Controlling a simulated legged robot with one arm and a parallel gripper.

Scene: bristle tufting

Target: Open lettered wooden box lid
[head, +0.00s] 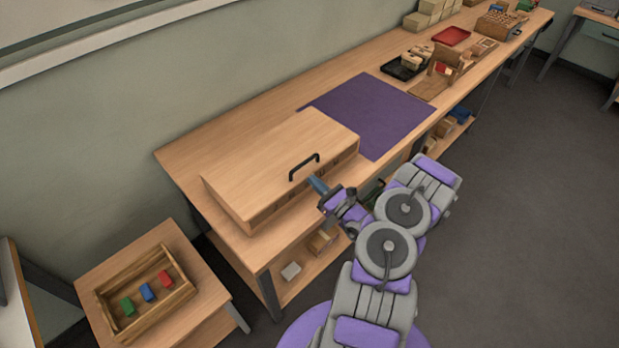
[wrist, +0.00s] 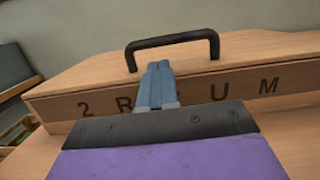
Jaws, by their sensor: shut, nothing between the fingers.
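The wooden box (head: 270,165) sits on the near end of the long workbench. Its lid looks closed, with a black handle (head: 304,167) near the front edge. In the wrist view, dark letters, "2 R", "U" and "M", show on the front face of the box (wrist: 192,98), and my gripper hides part of the row. The black handle (wrist: 172,46) stands just beyond my fingertips in that view. My gripper (head: 317,184) is shut and empty, in front of the box and close to the handle. In the wrist view its blue fingers (wrist: 156,72) are together, with no clear contact on the handle.
A purple mat (head: 370,112) lies on the bench right of the box. Trays and wooden blocks stand farther along, including a red tray (head: 451,36). A low table at lower left holds a wooden tray (head: 110,297) with green, blue and red blocks. A wall runs behind the bench.

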